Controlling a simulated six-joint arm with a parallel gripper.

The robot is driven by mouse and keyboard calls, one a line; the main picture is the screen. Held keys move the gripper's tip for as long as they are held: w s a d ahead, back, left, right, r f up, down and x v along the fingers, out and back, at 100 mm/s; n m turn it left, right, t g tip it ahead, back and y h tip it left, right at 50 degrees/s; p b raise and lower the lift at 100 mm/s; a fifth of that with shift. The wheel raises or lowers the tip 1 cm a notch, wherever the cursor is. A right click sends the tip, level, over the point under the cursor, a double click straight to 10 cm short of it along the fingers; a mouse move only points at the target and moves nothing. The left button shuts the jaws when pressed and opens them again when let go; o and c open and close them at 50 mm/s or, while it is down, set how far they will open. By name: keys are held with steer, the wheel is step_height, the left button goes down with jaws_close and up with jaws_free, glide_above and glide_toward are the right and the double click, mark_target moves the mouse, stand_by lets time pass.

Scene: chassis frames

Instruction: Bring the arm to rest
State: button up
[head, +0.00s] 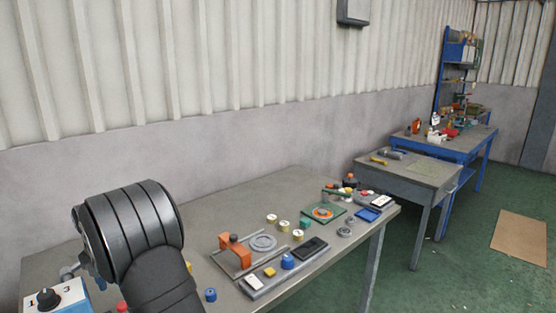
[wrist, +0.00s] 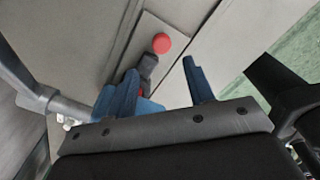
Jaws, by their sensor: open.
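My arm fills the lower left of the head view, with a thick dark ribbed link in front of the workbench (head: 330,178). In the wrist view my gripper (wrist: 163,90) shows two blue fingers standing apart, with a gap between them. Nothing is held between the fingers. Beyond the gap lie a red round button or cap (wrist: 161,43) and a dark grey and red piece (wrist: 146,68) on a grey strip. I cannot tell how far the fingertips are from them. In the head view the gripper's fingers cannot be made out.
An orange clamp-like fixture (head: 236,252), a blue knob (head: 288,262), a black flat device (head: 311,248), a green mat (head: 308,216) and several small pots lie on the bench. A white control box (head: 62,301) is at lower left. Two other tables stand further right.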

step_height(320, 180, down, 7)
steer(key=shift+d+f, duration=0.1)
steer(key=w+d, duration=0.3)
steer(key=shift+w+d, duration=0.2)
steer(key=shift+w, duration=0.05)
step_height(320, 180, up, 18)
steer(key=m, duration=0.9)
steer(key=shift+f+m, duration=0.25)
steer(key=shift+m, duration=0.05)
steer(key=shift+a, duration=0.1)
